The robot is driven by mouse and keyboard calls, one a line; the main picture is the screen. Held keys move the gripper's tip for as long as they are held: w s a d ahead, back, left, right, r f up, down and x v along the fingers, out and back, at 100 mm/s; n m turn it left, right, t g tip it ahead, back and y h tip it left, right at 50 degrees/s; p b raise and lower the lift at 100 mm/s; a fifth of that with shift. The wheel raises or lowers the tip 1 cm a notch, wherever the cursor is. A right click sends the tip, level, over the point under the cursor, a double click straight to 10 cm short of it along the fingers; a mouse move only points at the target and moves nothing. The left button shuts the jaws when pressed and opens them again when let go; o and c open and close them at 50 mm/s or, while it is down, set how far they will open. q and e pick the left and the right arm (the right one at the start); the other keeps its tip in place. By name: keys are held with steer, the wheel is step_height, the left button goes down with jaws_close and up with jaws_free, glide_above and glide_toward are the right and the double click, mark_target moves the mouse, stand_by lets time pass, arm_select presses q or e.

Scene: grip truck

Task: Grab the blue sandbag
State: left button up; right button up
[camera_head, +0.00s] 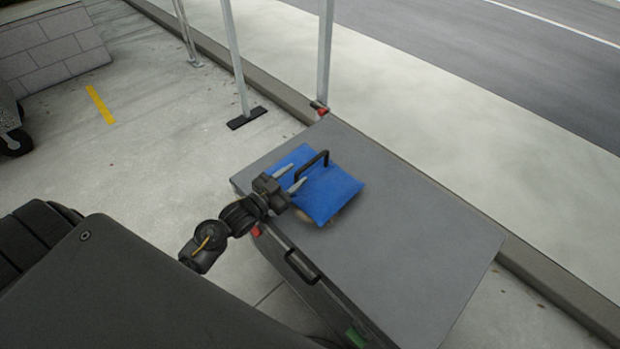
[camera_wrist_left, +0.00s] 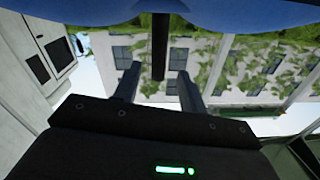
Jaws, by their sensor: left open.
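The blue sandbag (camera_head: 335,196) lies on the grey top of a case, with a black arched handle (camera_head: 313,160) standing up from it. My left gripper (camera_head: 291,178) is over the bag's left part, with its two fingers pointing toward the handle. It is open and empty. In the left wrist view, the bag (camera_wrist_left: 235,14) fills the top edge. A dark handle bar (camera_wrist_left: 160,45) shows in line with the gap between my left fingers (camera_wrist_left: 158,72). I cannot tell whether it is between the tips or just beyond them. My right gripper is out of view.
The grey case top (camera_head: 420,230) has free room to the right of the bag. A side handle (camera_head: 302,267) is on the case's near face. Metal poles (camera_head: 236,60) stand behind, one on a black foot (camera_head: 247,118). A curb (camera_head: 550,285) runs beyond the case.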

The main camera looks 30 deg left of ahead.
mark_target(305, 167)
arm_select(q)
steer(key=shift+f+p+x, duration=0.1)
steer(key=shift+p+x, duration=0.1)
steer(key=shift+x, duration=1.1)
steer(key=shift+f+p+x, duration=0.15)
steer(key=shift+x, duration=1.2)
steer(key=c, duration=0.9)
steer(key=shift+a+r, duration=0.1)
jaws_close()
steer(key=shift+w+r, duration=0.15)
steer(key=shift+r, duration=0.3)
steer(key=shift+f, duration=0.1)
